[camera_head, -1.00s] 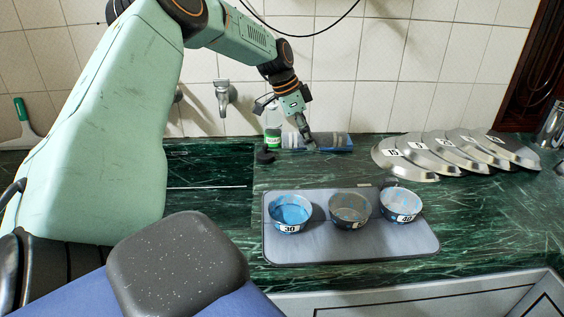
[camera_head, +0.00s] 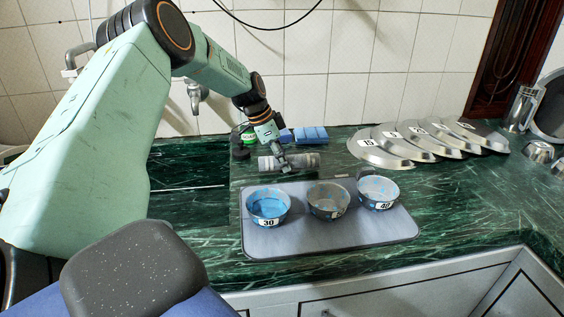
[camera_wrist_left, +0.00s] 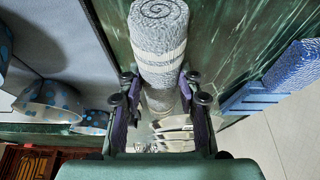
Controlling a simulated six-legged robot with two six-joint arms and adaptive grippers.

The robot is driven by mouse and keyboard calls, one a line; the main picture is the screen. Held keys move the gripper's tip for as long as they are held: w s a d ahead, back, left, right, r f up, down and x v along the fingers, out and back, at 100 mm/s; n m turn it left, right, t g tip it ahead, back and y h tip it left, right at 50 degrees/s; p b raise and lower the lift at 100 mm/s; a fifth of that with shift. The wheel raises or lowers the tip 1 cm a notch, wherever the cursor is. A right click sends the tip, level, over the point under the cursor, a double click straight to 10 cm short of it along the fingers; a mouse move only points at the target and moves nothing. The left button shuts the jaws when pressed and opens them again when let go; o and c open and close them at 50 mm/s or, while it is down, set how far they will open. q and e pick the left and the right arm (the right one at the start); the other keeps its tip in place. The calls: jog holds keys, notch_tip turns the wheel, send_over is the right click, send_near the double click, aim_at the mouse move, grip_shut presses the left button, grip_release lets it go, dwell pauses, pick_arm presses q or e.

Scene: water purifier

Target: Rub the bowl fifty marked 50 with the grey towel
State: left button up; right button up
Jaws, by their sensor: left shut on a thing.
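My left gripper (camera_head: 284,166) is shut on the grey rolled towel (camera_head: 297,161) and holds it behind the tray; the towel also fills the upper middle of the left wrist view (camera_wrist_left: 160,38). Three bowls with blue marks stand upright on the tray: the bowl marked 30 (camera_head: 267,203) at left, a browner middle bowl (camera_head: 325,200), and the bowl marked 40 (camera_head: 377,190) at right. The middle bowl's label is turned aside and I cannot read it. The towel is apart from the bowls. My right gripper is not in view.
The grey tray (camera_head: 290,244) lies on the green marble counter. A blue ribbed block (camera_head: 310,135) and a green-labelled bottle (camera_head: 248,138) stand behind the towel. Overlapping metal lids (camera_head: 385,150) lie at the right. A sink (camera_head: 185,175) is left of the tray.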

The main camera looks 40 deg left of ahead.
pick_arm(q)
jog(key=shift+w+f, duration=0.3)
jog(key=shift+f, duration=0.05)
jog(key=shift+s+f, duration=0.2)
jog(key=o, duration=1.2)
jog(key=shift+w, duration=0.15)
jog(key=shift+c, duration=0.2)
jog(key=shift+r, duration=0.1)
jog(key=p+v, duration=0.2)
jog(key=v, duration=0.5)
jog(key=shift+a+r, duration=0.25)
jog(key=shift+r, duration=0.05)
